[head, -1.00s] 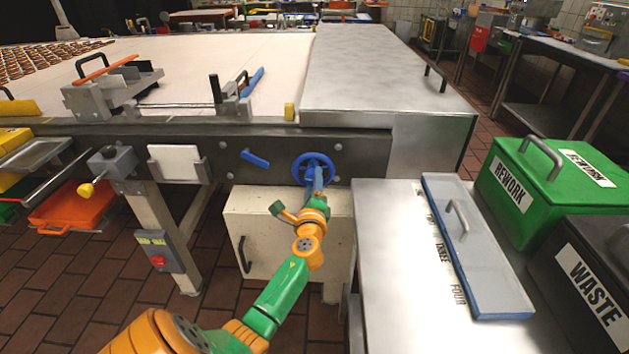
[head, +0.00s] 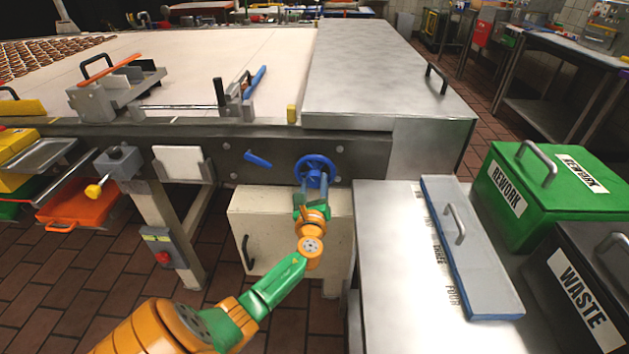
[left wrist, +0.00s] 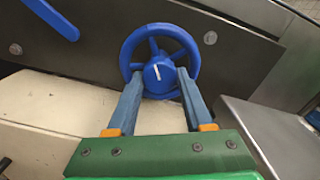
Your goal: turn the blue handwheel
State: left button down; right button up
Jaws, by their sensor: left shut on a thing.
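The blue handwheel (head: 315,170) is mounted on the dark side panel of the conveyor, with spokes and a round hub. In the left wrist view the handwheel (left wrist: 159,62) fills the upper middle, and a white line on its hub stands nearly upright, leaning slightly left. My left gripper (head: 312,190) reaches up to the wheel's lower part. In the left wrist view the two blue-grey fingers of the gripper (left wrist: 160,88) stand on either side of the hub, with their tips at the wheel. My right gripper is not in view.
A blue lever (head: 258,159) sits on the panel left of the wheel. A cream box (head: 262,222) is below. A steel table (head: 395,270) with a blue-edged lid (head: 480,270) stands right, beside green REWORK (head: 545,190) and black WASTE (head: 590,280) bins.

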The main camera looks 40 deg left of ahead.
pick_arm(q)
jog(key=shift+a+r+m, duration=0.1)
jog(key=shift+r+m, duration=0.15)
jog(key=shift+m, duration=0.05)
dwell(0.4)
jog(key=shift+c, duration=1.5)
grip_release()
jog(key=shift+f, duration=0.1)
jog(key=p+v, duration=0.1)
jog(key=v, duration=0.6)
jog(key=shift+f, duration=0.1)
